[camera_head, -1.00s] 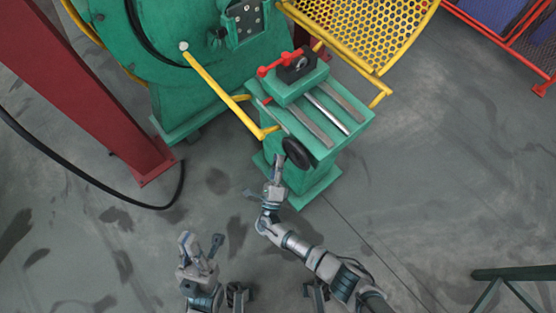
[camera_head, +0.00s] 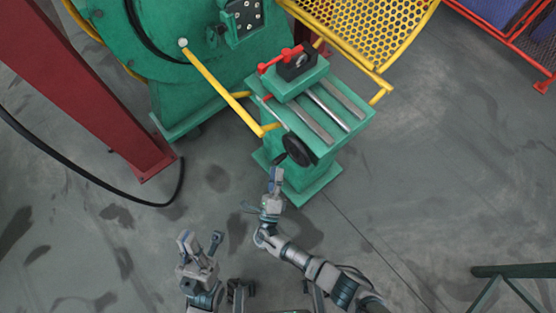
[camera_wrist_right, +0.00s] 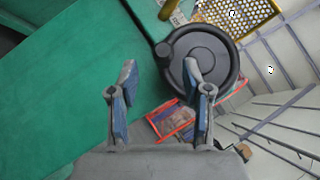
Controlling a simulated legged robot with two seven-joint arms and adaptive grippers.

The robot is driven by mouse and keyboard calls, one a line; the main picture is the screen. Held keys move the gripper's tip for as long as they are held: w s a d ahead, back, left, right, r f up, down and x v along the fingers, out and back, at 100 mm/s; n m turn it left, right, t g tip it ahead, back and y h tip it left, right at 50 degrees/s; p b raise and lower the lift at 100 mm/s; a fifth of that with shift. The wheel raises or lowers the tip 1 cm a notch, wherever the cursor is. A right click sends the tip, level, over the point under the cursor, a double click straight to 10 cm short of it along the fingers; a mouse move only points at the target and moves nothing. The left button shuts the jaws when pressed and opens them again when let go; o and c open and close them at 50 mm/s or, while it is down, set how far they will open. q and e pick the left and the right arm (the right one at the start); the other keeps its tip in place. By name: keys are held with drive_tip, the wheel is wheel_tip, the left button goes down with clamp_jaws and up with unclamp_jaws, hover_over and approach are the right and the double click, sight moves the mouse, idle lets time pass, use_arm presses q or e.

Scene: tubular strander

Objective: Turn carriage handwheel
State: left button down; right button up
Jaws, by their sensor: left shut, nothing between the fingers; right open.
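The black carriage handwheel (camera_head: 298,149) sits on the near end of the green carriage (camera_head: 328,122). My left gripper (camera_head: 201,243) is shut and empty, low over the floor, well away from the wheel.
A red clamp lever (camera_head: 280,60) sits on top of the carriage. A yellow bar (camera_head: 215,85) runs to its left, and a yellow mesh guard (camera_head: 365,30) stands behind. A red post (camera_head: 90,95) and a black cable (camera_head: 95,180) are at left. The floor between is clear.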

drive_tip(key=v, duration=0.7)
drive_tip(key=shift+d, duration=0.1)
